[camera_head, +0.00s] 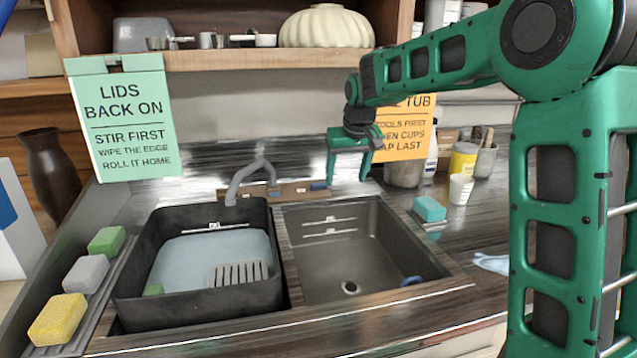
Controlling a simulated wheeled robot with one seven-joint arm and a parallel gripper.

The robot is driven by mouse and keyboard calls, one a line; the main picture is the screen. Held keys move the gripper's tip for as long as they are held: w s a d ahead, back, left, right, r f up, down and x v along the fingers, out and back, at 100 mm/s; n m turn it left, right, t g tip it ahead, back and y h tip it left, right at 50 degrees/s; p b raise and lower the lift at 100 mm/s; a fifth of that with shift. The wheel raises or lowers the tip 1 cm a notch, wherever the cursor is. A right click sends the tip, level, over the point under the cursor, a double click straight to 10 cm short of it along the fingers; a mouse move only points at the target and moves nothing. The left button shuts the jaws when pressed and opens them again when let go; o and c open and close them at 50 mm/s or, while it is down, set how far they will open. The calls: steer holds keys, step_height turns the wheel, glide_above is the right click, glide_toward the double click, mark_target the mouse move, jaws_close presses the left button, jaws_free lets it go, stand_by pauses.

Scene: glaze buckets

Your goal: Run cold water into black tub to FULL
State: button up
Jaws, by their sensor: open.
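The black tub (190,312) sits in the left bay of the sink. It holds pale blue water (185,260), with the surface below a white mark (213,227) on its back wall; the lettering is too small to read. The grey tap (236,185) arches over the tub's back edge. Its wooden base strip (290,190) carries a blue piece (318,185) at the right. Whether water is running cannot be told. My green gripper (348,177) is open and empty, pointing down behind the sink, just right of the blue piece and apart from it.
The right basin (350,255) is empty except for a small blue item. A slotted grey piece (238,274) and a green block (153,290) are in the tub. Sponges (58,318) line the left ledge. A teal sponge (429,208) and white cup (461,188) stand right. A shelf (260,61) overhangs behind.

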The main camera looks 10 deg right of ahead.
glide_toward(320, 184)
steer(key=x, duration=0.8)
steer(key=shift+w, duration=0.35)
steer(key=c, duration=1.1)
